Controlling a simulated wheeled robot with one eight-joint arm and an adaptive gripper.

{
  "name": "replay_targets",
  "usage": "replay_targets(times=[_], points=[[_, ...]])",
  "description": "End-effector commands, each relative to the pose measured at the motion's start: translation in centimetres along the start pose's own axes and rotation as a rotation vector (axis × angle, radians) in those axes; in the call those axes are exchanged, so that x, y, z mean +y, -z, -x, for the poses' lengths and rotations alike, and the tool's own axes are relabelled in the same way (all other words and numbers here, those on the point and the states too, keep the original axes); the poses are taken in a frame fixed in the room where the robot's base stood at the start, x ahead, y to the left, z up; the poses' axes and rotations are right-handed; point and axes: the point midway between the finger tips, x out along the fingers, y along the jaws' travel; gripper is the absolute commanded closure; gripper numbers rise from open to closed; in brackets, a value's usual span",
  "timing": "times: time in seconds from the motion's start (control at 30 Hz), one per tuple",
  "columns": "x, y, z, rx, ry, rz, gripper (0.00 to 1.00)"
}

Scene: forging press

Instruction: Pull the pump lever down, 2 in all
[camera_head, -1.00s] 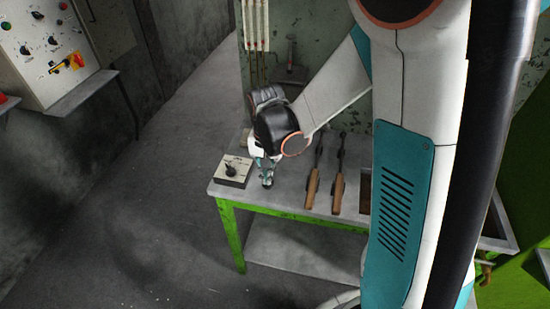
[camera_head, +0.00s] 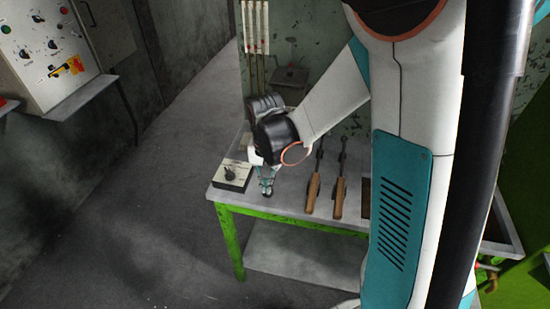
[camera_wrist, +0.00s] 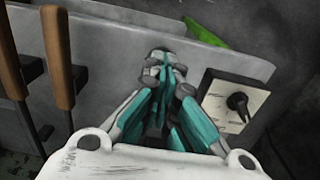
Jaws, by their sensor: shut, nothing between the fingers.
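My gripper (camera_head: 267,190) points down over the near edge of the grey bench top, right of a small box with a black knob. In the wrist view my gripper (camera_wrist: 160,60) has its teal fingers drawn together, with nothing between them. A small bracket (camera_head: 290,76) is on the green back wall, above and behind my wrist; it may belong to the pump lever, but I cannot clearly make out a lever on it. My gripper is well apart from that bracket. The wrist view shows no lever.
The knob box (camera_head: 231,176) sits at the bench's left corner, close to my gripper. Two wooden-handled tools (camera_head: 313,192) lie to the right. The bench (camera_head: 290,220) has a green frame. A control panel (camera_head: 50,50) hangs at far left. Floor left of the bench is clear.

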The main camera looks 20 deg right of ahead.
Motion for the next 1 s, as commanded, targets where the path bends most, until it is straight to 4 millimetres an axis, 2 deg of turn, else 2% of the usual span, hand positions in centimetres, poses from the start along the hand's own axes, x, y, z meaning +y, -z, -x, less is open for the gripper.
replay_targets(times=[0.1,0.8,1.0], points=[[0.0,0.3,1.7,0.001,0.0,0.0,1.0],[0.0,1.6,9.1,0.0,0.0,-0.001,1.0],[0.0,1.9,10.2,0.0,0.0,0.0,1.0]])
